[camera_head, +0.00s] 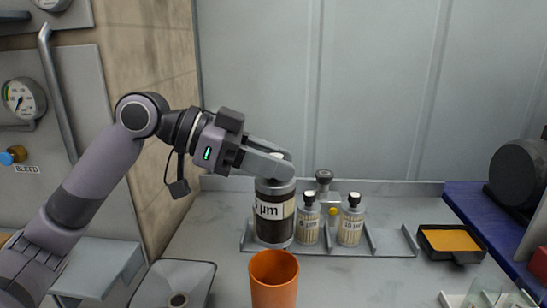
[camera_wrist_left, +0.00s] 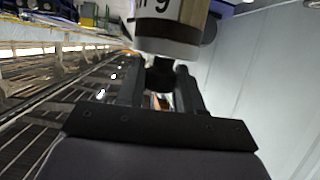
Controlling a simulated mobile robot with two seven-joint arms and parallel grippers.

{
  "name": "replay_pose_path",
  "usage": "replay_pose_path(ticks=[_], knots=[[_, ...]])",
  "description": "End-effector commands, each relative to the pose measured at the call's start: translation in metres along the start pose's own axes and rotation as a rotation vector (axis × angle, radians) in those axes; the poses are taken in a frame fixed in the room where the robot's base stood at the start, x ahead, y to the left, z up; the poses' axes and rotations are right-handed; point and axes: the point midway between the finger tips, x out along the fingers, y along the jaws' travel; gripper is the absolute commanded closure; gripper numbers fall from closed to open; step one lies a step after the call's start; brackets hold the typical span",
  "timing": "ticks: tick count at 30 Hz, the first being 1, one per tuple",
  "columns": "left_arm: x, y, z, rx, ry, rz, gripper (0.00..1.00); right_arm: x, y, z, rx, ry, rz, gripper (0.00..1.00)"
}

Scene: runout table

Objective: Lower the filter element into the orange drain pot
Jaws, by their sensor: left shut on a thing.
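The filter element (camera_head: 272,231) is a dark cylinder with a pale label ending in "µm". It is upright, behind the orange drain pot (camera_head: 274,285) in the head view. My left gripper (camera_head: 277,168) is shut on its top end. In the left wrist view, the filter element's pale label and rim (camera_wrist_left: 168,42) show beyond the fingers. Whether its base touches the rack or hangs just above it, I cannot tell. The orange pot stands in front, cut off by the bottom edge; its inside is barely seen. My right gripper is not in view.
A grey rack (camera_head: 390,247) holds two small labelled bottles (camera_head: 308,226) (camera_head: 350,226) right of the filter element. A grey basin (camera_head: 190,280) is left of the pot. A black tray with an orange inside (camera_head: 450,240) lies at the right. Bare tabletop lies right of the pot.

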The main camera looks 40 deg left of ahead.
Motion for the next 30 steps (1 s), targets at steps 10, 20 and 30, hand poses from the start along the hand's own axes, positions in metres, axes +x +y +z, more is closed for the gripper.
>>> replay_pose_path(ticks=[10,20,30], knots=[[-0.002,0.000,0.002,0.001,0.004,-0.003,1.00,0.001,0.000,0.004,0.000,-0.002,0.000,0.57],[0.007,0.000,0.024,0.001,0.004,-0.003,1.00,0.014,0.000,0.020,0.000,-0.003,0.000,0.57],[0.017,0.000,0.048,0.001,0.004,-0.003,1.00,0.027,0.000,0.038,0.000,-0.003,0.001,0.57]])
